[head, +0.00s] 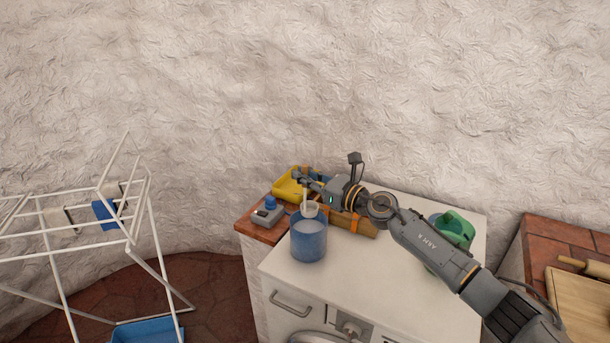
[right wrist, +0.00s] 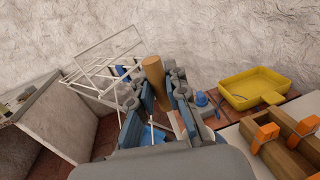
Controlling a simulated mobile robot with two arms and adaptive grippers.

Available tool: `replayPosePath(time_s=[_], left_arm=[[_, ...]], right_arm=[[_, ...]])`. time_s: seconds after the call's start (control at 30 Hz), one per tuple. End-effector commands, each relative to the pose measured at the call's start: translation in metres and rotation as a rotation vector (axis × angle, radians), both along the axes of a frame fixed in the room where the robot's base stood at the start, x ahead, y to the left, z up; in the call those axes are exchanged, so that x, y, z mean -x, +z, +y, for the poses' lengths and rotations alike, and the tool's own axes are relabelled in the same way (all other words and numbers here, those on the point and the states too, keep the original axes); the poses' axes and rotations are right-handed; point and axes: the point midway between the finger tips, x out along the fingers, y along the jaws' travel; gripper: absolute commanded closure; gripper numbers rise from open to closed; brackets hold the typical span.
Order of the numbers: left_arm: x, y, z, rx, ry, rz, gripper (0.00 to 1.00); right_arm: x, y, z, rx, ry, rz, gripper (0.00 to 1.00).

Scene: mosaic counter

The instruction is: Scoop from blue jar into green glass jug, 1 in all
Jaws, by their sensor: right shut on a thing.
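The blue jar (head: 308,243) stands on the white top near its left front corner. My right gripper (head: 303,184) is above the jar and shut on the scoop. In the right wrist view, the scoop's tan handle (right wrist: 153,75) stands between the blue-padded fingers. The pale scoop bowl (head: 310,209) is at the jar's mouth; I cannot tell how deep it sits or whether it holds anything. The green glass jug (head: 457,226) stands at the right of the white top, partly hidden behind my right arm. My left gripper is not in view.
A yellow tray (head: 287,190) and a small grey-and-blue object (head: 267,211) are behind and left of the jar. A wooden piece with orange bands (head: 362,226) lies under my arm. A white drying rack (head: 65,220) stands left. The white top (head: 370,268) is clear in front.

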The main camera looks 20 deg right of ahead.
Motion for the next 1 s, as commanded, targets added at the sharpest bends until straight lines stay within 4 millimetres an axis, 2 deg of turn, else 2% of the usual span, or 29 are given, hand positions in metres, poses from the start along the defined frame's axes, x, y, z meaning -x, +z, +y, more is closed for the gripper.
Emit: replayPosePath(time_s=[0.03, 0.7, 1.0], left_arm=[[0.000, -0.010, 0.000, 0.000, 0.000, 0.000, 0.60], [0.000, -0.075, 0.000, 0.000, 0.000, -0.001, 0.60], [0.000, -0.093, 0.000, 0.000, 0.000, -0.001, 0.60]], right_arm=[[0.000, -0.010, 0.000, -0.001, 0.000, 0.000, 1.00], [0.000, -0.077, 0.000, -0.001, -0.001, -0.002, 1.00], [0.000, -0.095, 0.000, -0.001, -0.001, -0.002, 1.00]])
